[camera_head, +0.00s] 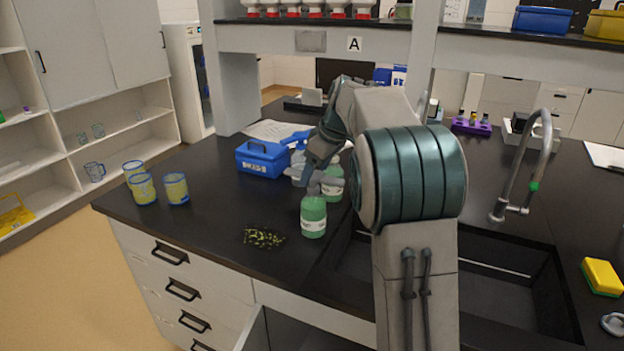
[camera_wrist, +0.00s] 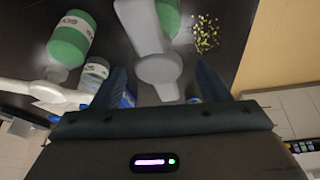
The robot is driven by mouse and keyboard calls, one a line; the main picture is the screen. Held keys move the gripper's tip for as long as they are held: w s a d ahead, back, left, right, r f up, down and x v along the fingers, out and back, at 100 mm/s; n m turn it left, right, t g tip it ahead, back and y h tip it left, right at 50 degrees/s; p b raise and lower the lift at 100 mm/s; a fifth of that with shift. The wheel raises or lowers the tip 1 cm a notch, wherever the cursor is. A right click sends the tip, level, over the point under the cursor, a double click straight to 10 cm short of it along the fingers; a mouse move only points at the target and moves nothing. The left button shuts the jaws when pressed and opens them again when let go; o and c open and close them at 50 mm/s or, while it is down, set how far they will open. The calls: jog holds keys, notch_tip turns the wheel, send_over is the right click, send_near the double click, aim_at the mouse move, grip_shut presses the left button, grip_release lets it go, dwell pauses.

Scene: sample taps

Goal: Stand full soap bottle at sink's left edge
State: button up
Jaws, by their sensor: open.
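A green soap bottle (camera_head: 313,217) with a pale label and grey pump top stands upright on the black counter, left of the sink (camera_head: 505,285). A second green bottle (camera_head: 334,187) stands behind it, partly hidden by my arm. My gripper (camera_head: 317,172) points down over the front bottle. In the wrist view, my open fingers (camera_wrist: 160,82) are on either side of a grey pump top (camera_wrist: 158,68), with green body (camera_wrist: 168,15) beyond. The second green bottle also shows there (camera_wrist: 71,40). The sink's left edge is partly hidden by my arm.
A clear labelled bottle (camera_head: 298,168) and a blue toolbox (camera_head: 262,159) stand behind. Yellow-green bits (camera_head: 263,238) lie left of the front bottle. Several yellow-banded beakers (camera_head: 144,189) stand at the left. A tap (camera_head: 525,175) rises behind the sink; a yellow sponge (camera_head: 601,277) lies right.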

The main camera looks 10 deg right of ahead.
jog(key=v, duration=0.7)
jog(key=shift+s+d+r, duration=0.1)
jog(key=shift+r, duration=0.2)
jog(key=shift+s, duration=0.25)
jog(key=s+a+f+m+h, duration=0.1)
jog(key=s+f+m, duration=0.2)
jog(key=s, duration=0.8)
jog(key=s+a+f+m+h, duration=0.1)
jog(key=s+f+m, duration=0.2)
jog(key=s+f, duration=0.4)
jog(key=s+a+f+m+h, duration=0.1)
jog(key=s+f+m, duration=0.2)
jog(key=s, duration=1.1)
notch_tip(320, 180, down, 3)
jog(key=shift+s+r+g, duration=0.2)
jog(key=shift+s+g, duration=0.1)
